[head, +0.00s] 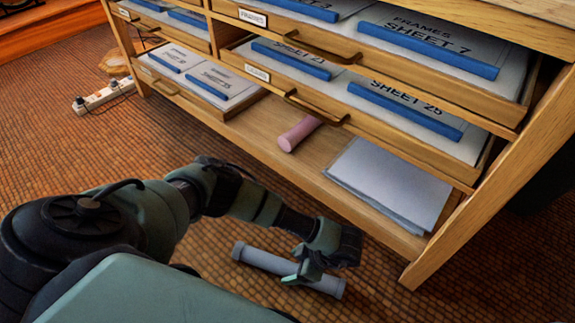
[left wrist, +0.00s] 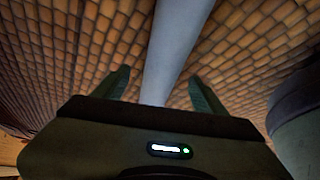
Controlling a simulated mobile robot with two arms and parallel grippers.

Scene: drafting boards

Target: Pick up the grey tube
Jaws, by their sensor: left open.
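The grey tube (head: 262,259) lies on the brown carpet in front of the wooden cabinet in the head view. My left gripper (head: 306,276) is over the tube's right half, and part of the tube is hidden behind it. In the left wrist view the tube (left wrist: 176,45) runs away between the two spread fingers of my left gripper (left wrist: 160,92). The gripper is open, with a gap to the tube on both sides. I cannot tell how far above the tube the fingertips are. My right gripper does not show.
The wooden cabinet (head: 447,228) stands behind the tube, with open drawers of labelled sheets above. A pink roll (head: 299,133) and grey sheets (head: 388,183) lie on its lowest shelf. A white power strip (head: 104,96) lies at the far left.

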